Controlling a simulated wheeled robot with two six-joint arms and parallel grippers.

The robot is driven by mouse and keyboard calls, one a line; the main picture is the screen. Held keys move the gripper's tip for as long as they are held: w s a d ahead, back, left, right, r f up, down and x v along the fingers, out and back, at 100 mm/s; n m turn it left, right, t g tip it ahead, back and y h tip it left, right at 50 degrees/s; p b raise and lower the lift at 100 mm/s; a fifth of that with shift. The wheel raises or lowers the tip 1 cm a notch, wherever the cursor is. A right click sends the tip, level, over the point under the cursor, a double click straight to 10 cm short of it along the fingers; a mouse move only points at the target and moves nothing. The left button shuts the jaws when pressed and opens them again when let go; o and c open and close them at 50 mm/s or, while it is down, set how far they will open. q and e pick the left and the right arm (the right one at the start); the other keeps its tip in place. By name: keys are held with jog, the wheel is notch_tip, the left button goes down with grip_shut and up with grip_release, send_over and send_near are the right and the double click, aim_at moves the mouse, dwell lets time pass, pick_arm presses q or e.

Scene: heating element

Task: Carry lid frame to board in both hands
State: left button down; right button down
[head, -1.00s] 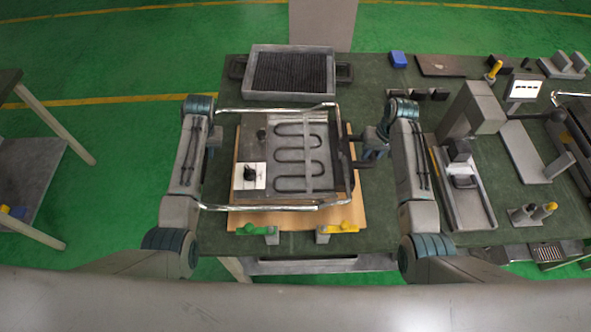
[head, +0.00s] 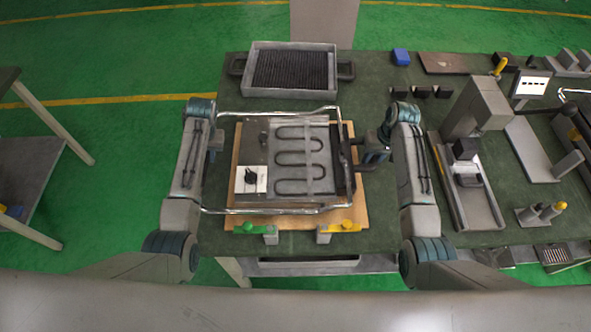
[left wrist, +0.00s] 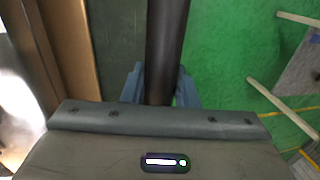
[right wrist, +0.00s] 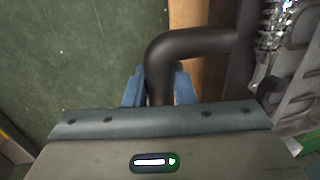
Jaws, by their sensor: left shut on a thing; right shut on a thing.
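The lid frame (head: 270,209) has shiny bent tubes around a grey plate with a serpentine heating coil (head: 298,158) and a white knob panel. It lies level over the light wooden board (head: 357,214), whose edges show around it. I cannot tell if they touch. My left gripper (head: 213,142) is at the frame's left side; its wrist view shows the jaws (left wrist: 160,88) shut on a straight dark bar (left wrist: 168,40). My right gripper (head: 372,150) is at the right side; its wrist view shows the jaws (right wrist: 158,88) shut on a black bent handle (right wrist: 195,43).
A green clamp (head: 250,228) and a yellow clamp (head: 340,228) stand at the board's near edge. A grey tray with a black ribbed grill (head: 290,71) sits behind. A press-like fixture (head: 475,110) and other tools fill the right of the table.

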pick_arm(q)
jog(key=shift+w+f+b, duration=0.1)
jog(key=shift+f+b, duration=0.55)
jog(key=shift+b, duration=0.05)
pick_arm(e)
jog(key=shift+w+f, duration=0.1)
jog(key=shift+f, duration=0.55)
pick_arm(q)
jog(key=c, duration=1.3)
grip_release()
pick_arm(e)
jog(key=c, duration=1.3)
grip_release()
jog(key=shift+c, duration=0.2)
pick_arm(q)
jog(key=shift+o, duration=0.9)
jog(key=shift+s+r, duration=0.1)
jog(key=shift+s, duration=0.15)
pick_arm(e)
jog(key=shift+o, duration=0.7)
jog(key=shift+s+r, duration=0.1)
jog(key=shift+s, duration=0.15)
pick_arm(q)
jog(key=shift+s, duration=0.1)
pick_arm(e)
jog(key=shift+s, duration=0.1)
pick_arm(q)
jog(key=shift+r, duration=0.1)
